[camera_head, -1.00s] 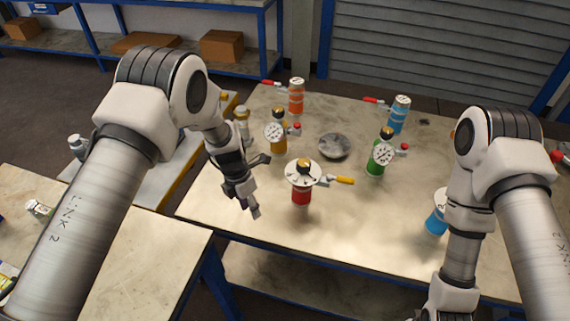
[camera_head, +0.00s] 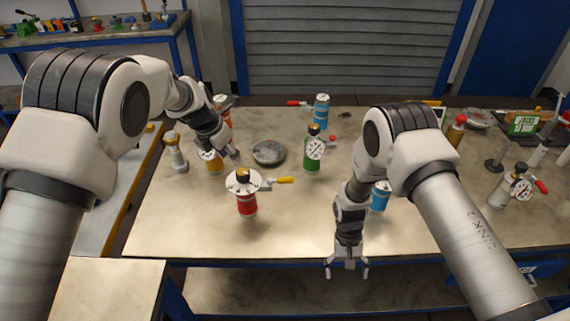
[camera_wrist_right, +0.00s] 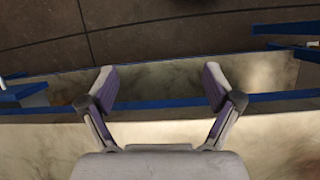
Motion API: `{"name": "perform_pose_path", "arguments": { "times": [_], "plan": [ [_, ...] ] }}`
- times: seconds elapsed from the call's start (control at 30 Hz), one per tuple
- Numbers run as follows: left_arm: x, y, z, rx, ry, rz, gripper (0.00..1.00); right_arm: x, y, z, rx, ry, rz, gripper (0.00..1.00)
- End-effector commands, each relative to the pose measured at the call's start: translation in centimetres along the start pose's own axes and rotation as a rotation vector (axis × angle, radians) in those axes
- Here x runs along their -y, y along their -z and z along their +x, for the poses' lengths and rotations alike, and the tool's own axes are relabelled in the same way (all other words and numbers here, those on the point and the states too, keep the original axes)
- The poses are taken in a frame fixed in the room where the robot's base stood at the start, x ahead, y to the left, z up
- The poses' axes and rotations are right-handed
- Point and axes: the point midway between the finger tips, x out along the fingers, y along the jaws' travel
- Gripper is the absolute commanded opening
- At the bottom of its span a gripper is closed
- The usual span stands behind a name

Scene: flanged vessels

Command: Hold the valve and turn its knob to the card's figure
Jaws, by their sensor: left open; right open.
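Several flanged vessels stand upright on the table: a red one with a yellow lever (camera_head: 246,198), a green one with a dial (camera_head: 313,155), a yellow one (camera_head: 211,162), a blue one at the back (camera_head: 321,112) and a blue one (camera_head: 379,197) partly behind my right arm. I cannot tell which is the task's valve. My left gripper (camera_head: 232,155) is open and empty, in front of the yellow vessel and partly covering it. My right gripper (camera_head: 347,268) is open and empty over the table's front edge; it also shows in the right wrist view (camera_wrist_right: 160,88). No figure on a card is readable.
A grey round disc (camera_head: 268,153) lies among the vessels. A vessel with a dial and red lever (camera_head: 510,187) stands at the right, near a green sign-like panel (camera_head: 523,124). The table's front middle (camera_head: 290,232) is clear.

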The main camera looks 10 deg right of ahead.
Motion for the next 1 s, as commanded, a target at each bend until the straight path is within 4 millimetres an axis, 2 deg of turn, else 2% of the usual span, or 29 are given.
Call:
{"name": "perform_pose_path", "arguments": {
  "times": [0.03, 0.17, 0.2, 0.3, 0.4, 0.53, 0.6, 0.73, 1.0],
  "plan": [
    [0.0, 0.0, 0.0, 0.000, 0.000, 0.000, 0.42, 1.5, 2.6, -2.3, -0.021, 0.001, -0.001, 0.90],
    [0.0, 0.0, 0.0, 0.000, 0.000, 0.000, 0.42, 5.4, 7.5, -9.2, -0.064, 0.005, -0.008, 0.90],
    [0.0, 0.0, 0.0, 0.000, 0.000, 0.000, 0.42, 6.6, 8.6, -11.5, -0.083, 0.008, -0.015, 0.90],
    [0.0, 0.0, 0.0, 0.000, 0.000, 0.000, 0.42, 9.9, 10.9, -17.3, -0.145, 0.020, -0.040, 0.90],
    [0.0, 0.0, 0.0, 0.000, 0.000, 0.000, 0.42, 12.9, 12.3, -22.5, -0.229, 0.039, -0.075, 0.90],
    [0.0, 0.0, 0.0, 0.000, 0.000, 0.000, 0.42, 16.0, 13.4, -26.8, -0.337, 0.068, -0.114, 0.90],
    [0.0, 0.0, 0.0, 0.000, 0.000, 0.000, 0.42, 17.2, 13.4, -27.8, -0.365, 0.072, -0.131, 0.90],
    [0.0, 0.0, 0.0, 0.000, 0.000, 0.000, 0.42, 18.0, 13.2, -27.1, -0.366, 0.065, -0.144, 0.90],
    [0.0, 0.0, 0.0, 0.000, 0.000, 0.000, 0.42, 18.3, 14.9, -22.6, -0.365, 0.066, -0.143, 0.90]
  ]
}}
